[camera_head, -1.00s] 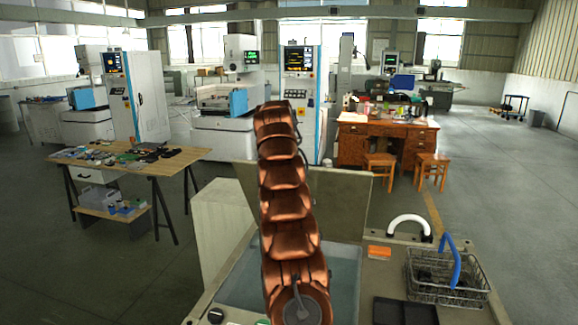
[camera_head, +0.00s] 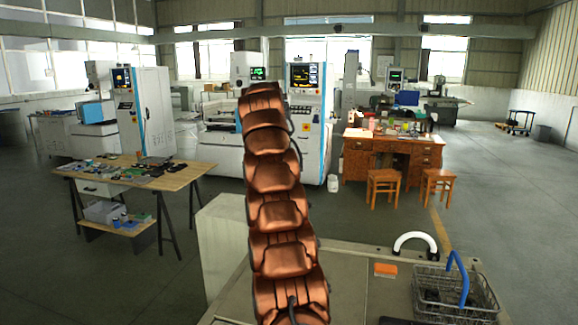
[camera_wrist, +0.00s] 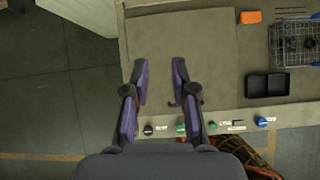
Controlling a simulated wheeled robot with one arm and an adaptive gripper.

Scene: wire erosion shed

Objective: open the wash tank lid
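The wash tank lid (camera_head: 352,288) is a flat beige panel lying down over the tank top in the head view, partly hidden by my arm. In the wrist view the lid (camera_wrist: 205,45) fills the middle of the bench top, and no water shows. My gripper (camera_wrist: 160,62) is above the lid, with its two purple-sided fingers apart and nothing between them. A small dark hooked piece shows beside the right finger, near the lid's front edge; I cannot tell whether it belongs to the lid. My gripper is hidden in the head view.
Right of the lid are an orange block (camera_wrist: 250,17), a black tray (camera_wrist: 268,86) and a wire basket (camera_head: 455,290) with a blue handle. Knobs and buttons (camera_wrist: 180,127) line the front edge. A pale block (camera_head: 226,240) stands left of the tank. Open floor lies beyond.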

